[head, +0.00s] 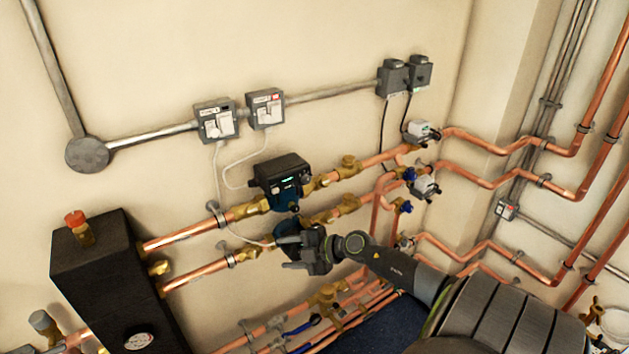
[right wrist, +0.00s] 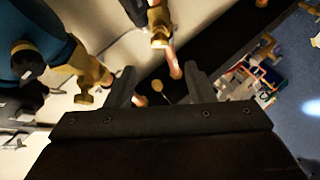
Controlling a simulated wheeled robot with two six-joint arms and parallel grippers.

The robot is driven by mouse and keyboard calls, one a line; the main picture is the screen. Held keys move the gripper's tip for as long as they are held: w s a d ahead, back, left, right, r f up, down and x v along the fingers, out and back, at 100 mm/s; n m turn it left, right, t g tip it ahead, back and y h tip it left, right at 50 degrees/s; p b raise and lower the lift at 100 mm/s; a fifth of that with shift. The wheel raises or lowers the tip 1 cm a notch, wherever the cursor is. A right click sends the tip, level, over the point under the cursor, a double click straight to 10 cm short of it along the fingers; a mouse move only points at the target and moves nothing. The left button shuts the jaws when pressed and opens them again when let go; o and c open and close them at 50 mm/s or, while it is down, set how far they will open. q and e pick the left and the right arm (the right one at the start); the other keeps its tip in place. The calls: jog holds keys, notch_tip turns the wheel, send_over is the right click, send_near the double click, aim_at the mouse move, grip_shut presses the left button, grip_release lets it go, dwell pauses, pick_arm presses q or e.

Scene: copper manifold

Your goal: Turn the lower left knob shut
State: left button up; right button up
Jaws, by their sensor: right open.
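In the head view, two copper pipes run from the black box to two pumps. A brass valve knob (head: 246,254) sits on the lower pipe, left of the lower pump (head: 286,228), which is partly hidden by my right gripper (head: 283,253). My right gripper is open, in front of the lower pump and to the right of that knob, apart from it. In the right wrist view, the open jaws (right wrist: 160,84) have nothing gripped between them. A brass valve (right wrist: 92,78) shows left of the jaws, and another brass fitting (right wrist: 159,24) shows above them. My left gripper is not in view.
The upper pump (head: 280,178) is just above my gripper. The black box (head: 105,275) stands at the left. More brass valves and pipes (head: 325,298) run below my arm. Thin white cables (head: 220,180) hang from switch boxes on the wall.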

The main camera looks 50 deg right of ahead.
jog(key=b+v, duration=0.1)
jog(key=v, duration=0.6)
jog(key=shift+s+b, duration=0.15)
jog(key=shift+b, duration=0.2)
jog(key=shift+r, duration=0.1)
